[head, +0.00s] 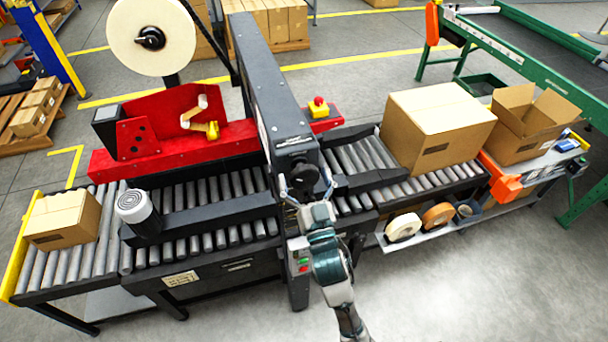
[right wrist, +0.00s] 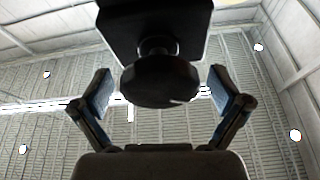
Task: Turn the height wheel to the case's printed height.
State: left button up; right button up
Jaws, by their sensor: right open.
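The height wheel (head: 304,178) is a dark round knob low on the front of the black column (head: 268,85). In the right wrist view the wheel (right wrist: 160,82) hangs below a dark block, between my two fingers. My right gripper (head: 306,186) is open around the wheel, and the right wrist view (right wrist: 160,92) shows a gap on each side. A large closed case (head: 435,130) stands on the rollers right of the column; the print on its front is too small to read. My left gripper is not in view.
A small carton (head: 62,220) sits on the left rollers (head: 200,232). An open carton (head: 530,125) stands on the right-hand side table. Tape rolls (head: 438,216) lie on a shelf under the right rollers. The floor in front is clear.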

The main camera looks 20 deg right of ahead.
aim_at(307, 184)
jog(key=c, duration=1.2)
jog(key=n+p, duration=0.1)
jog(key=n+y+p, duration=0.1)
jog(key=shift+r+n+y, duration=0.2)
jog(key=shift+n+y, duration=0.1)
jog(key=shift+n, duration=0.1)
jog(key=shift+f+n+y+p, duration=0.15)
jog(key=shift+n+y+p, duration=0.25)
jog(key=shift+n+p, duration=0.4)
jog(key=shift+f, duration=0.1)
jog(key=o, duration=1.2)
jog(key=shift+s, duration=0.1)
jog(key=v, duration=0.7)
jog(key=shift+s+f, duration=0.1)
jog(key=shift+s, duration=0.05)
